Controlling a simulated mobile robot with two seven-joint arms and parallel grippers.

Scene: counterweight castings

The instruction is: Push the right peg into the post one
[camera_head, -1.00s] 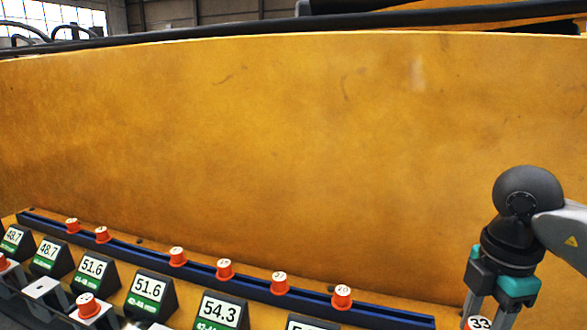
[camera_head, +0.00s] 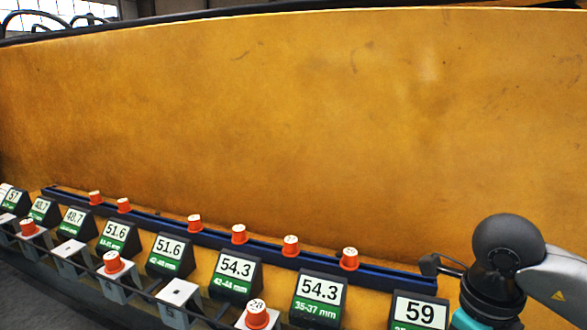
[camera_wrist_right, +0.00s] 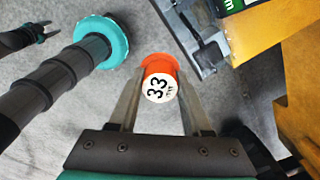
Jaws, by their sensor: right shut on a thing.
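My right gripper (camera_wrist_right: 160,78) is shut on an orange peg (camera_wrist_right: 161,66) with a white top marked 33. The peg is between the fingertips, above grey floor in the wrist view. In the head view my right arm is at the lower right and its fingers are below the frame. Grey-white posts stand along the front at lower left. An empty post (camera_head: 180,291) and another empty one (camera_head: 70,247) show dark holes. Orange pegs sit in other posts, one (camera_head: 257,314) marked 28. I cannot tell which is post one. My left gripper is not seen.
A blue rail (camera_head: 385,272) behind the posts holds several orange pegs. Black sign blocks (camera_head: 318,298) with numbers stand between rail and posts. A large yellow wall (camera_head: 290,120) rises behind. A dark bar runs along the posts' front.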

